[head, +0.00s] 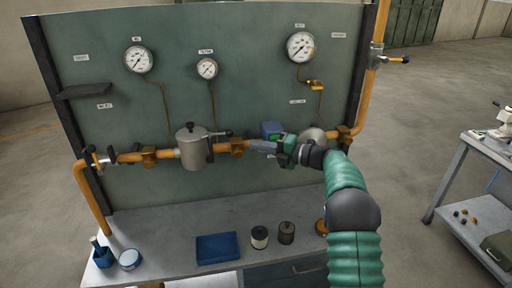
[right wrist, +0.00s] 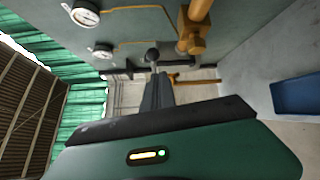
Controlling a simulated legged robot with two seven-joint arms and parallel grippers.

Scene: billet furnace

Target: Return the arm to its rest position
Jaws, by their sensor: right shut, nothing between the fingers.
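My right gripper (head: 254,146) reaches in from the right of the head view, in front of the orange pipe (head: 165,154). Its fingers are shut with nothing between them. Their tips are just right of an orange pipe fitting (head: 237,147) and close to a dark lever (head: 219,134) by the grey canister (head: 192,149). I cannot tell whether they touch anything. In the right wrist view the closed grey fingers (right wrist: 157,88) point away from me, with a dark round knob (right wrist: 152,56) beyond their tips. My left gripper is not in view.
The panel (head: 260,90) carries several gauges above the pipe. The bench below (head: 180,225) holds a blue tray (head: 218,248), two small cans (head: 259,237) and a blue cup (head: 103,257). A blue box (head: 271,130) is behind my right gripper. A cart (head: 462,175) stands right; floor between is clear.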

